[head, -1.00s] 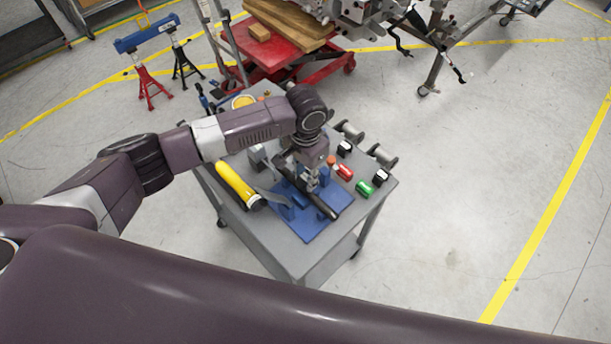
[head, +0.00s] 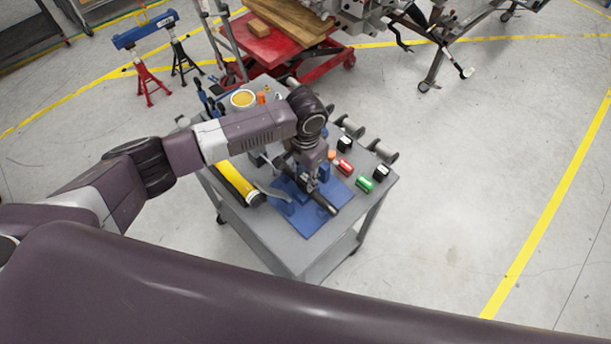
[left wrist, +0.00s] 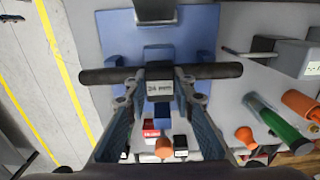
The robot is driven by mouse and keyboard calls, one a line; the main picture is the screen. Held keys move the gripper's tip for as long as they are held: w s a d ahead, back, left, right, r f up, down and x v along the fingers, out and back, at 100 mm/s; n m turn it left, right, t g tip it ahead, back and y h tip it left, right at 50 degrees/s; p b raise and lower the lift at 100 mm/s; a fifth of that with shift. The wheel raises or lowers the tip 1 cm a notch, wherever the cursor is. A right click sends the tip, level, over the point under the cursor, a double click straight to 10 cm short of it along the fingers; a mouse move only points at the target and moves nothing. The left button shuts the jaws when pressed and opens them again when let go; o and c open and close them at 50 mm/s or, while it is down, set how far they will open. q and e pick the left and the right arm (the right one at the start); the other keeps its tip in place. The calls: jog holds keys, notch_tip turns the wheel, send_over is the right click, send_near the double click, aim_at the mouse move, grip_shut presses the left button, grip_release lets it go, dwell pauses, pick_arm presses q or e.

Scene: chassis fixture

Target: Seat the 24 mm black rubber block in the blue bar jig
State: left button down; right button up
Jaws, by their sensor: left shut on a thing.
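The blue bar jig (head: 300,225) lies on the cart, with a long dark bar (head: 331,207) across it. It also shows in the left wrist view (left wrist: 115,35), where the dark bar (left wrist: 222,71) runs left to right. My left gripper (head: 308,187) is over the middle of the jig, pointing down. In the left wrist view its fingers (left wrist: 160,84) are shut on the block marked "24 mm" (left wrist: 160,89). The block hides the middle of the bar. Its underside is hidden, so I cannot tell whether it touches the jig. My right gripper is not in view.
Items stand close to the jig's right and left sides. The cart's front corner is clear.

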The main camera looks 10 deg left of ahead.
pick_arm(q)
jog(key=shift+s+f+b, duration=0.4)
jog(key=shift+s+f, duration=0.2)
jog(key=shift+f, duration=0.3)
jog(key=c, duration=1.7)
grip_release()
jog(key=shift+f, duration=0.1)
jog(key=shift+o, duration=0.8)
jog(key=shift+w+f, duration=0.2)
jog(key=shift+w, duration=0.25)
jog(key=shift+r, duration=0.2)
